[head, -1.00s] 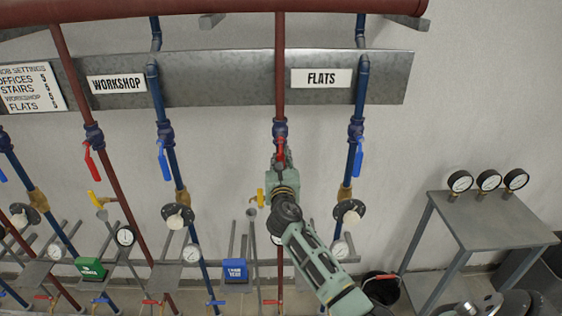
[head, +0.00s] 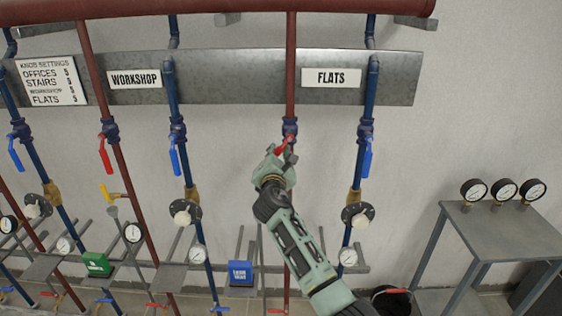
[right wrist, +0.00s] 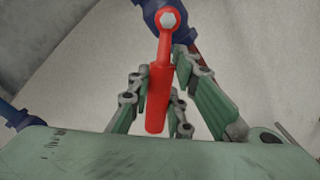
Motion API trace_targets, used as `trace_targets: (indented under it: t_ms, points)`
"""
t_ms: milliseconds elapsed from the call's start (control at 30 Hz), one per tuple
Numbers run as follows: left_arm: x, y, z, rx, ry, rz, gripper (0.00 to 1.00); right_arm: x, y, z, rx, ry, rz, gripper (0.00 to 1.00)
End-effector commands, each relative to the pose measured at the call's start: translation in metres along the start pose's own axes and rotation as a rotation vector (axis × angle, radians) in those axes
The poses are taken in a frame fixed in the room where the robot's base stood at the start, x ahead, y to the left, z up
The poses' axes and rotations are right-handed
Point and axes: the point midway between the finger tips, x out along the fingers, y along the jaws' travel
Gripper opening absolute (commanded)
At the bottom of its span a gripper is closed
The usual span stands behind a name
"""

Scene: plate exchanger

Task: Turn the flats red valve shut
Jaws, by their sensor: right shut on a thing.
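The flats red valve has a red lever (head: 283,144) on a blue valve body (head: 290,127), on the red pipe left of the FLATS sign (head: 331,78). In the right wrist view the red lever (right wrist: 159,90) hangs down from its bolt, between the finger pads. My right gripper (head: 281,157) is at the lever and shut on it; its fingers also show in the right wrist view (right wrist: 160,100). In the head view the lever's lower end is partly hidden by the gripper. My left gripper is not in view.
A blue lever (head: 367,157) hangs on the blue pipe right of the held valve. The workshop red lever (head: 105,155) and blue lever (head: 175,157) are to the left. A grey table (head: 492,228) with gauges stands right, with a black bucket (head: 391,300) below.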

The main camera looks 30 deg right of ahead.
Motion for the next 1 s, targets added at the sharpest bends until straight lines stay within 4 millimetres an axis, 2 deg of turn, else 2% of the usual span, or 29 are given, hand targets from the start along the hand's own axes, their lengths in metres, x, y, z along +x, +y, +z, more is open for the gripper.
trace_targets:
  t_ms: [267, 600, 1000]
  points:
    - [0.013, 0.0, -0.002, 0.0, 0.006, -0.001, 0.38, 0.0, 0.015, -0.001, 0.271, 0.003, 0.0, 0.0]
    - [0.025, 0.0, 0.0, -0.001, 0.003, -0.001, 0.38, 0.0, 0.032, 0.007, 0.575, 0.003, 0.0, 0.0]
    - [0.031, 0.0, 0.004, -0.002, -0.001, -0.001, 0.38, 0.0, 0.043, 0.017, 0.797, 0.003, -0.001, 0.0]
